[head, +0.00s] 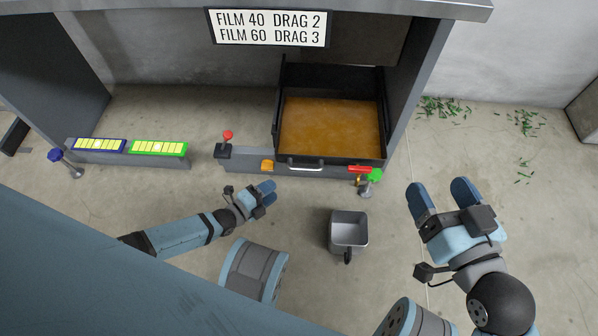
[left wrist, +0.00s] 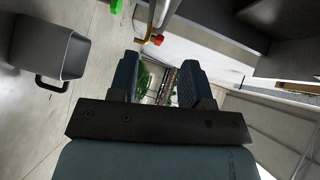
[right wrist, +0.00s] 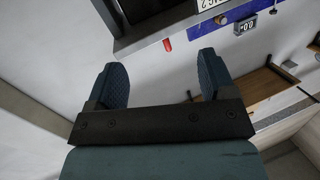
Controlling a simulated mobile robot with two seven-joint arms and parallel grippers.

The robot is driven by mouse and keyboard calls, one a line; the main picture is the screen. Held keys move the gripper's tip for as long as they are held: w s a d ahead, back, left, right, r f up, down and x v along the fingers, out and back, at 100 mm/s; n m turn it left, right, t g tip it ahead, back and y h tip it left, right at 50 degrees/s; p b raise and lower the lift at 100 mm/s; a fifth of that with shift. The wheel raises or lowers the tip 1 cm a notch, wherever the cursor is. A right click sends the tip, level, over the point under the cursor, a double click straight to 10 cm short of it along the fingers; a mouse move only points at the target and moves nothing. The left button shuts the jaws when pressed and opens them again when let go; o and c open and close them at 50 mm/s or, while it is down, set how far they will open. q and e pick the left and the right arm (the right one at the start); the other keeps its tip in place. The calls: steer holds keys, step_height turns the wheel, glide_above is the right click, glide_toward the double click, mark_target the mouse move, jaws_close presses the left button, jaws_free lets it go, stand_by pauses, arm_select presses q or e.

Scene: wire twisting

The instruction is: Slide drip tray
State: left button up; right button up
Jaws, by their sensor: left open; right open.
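The drip tray (head: 330,126) is a black, open-topped tray with brown-orange liquid or residue over its floor. It sits in the grey frame under the sign, with a silver bar handle (head: 305,164) on its front face. My left gripper (head: 268,192) is open and empty, in front of and a little left of the handle, apart from it. My right gripper (head: 443,198) is open and empty, to the right of the tray and clear of it. In the left wrist view nothing lies between the fingers (left wrist: 160,80). The right wrist view also shows empty fingers (right wrist: 160,85).
A grey bin (head: 349,230) with a dark handle stands on the floor before the tray. A red-knobbed lever (head: 227,138), an orange block (head: 267,166), a red handle (head: 360,169) and a green knob (head: 375,175) flank the tray front. A sign (head: 269,27) hangs above.

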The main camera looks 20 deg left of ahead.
mark_target(302, 170)
arm_select(q)
steer(key=b+x, duration=0.5)
steer(key=x, duration=0.8)
arm_select(e)
steer(key=w+n, duration=0.1)
steer(key=d+n+t, duration=0.1)
steer(key=w+n+y, duration=0.1)
steer(key=shift+w+d+r+n+t, duration=0.3)
steer(key=shift+d+n+t, duration=0.05)
steer(key=shift+n+t, duration=0.05)
arm_select(q)
steer(key=shift+s, duration=0.1)
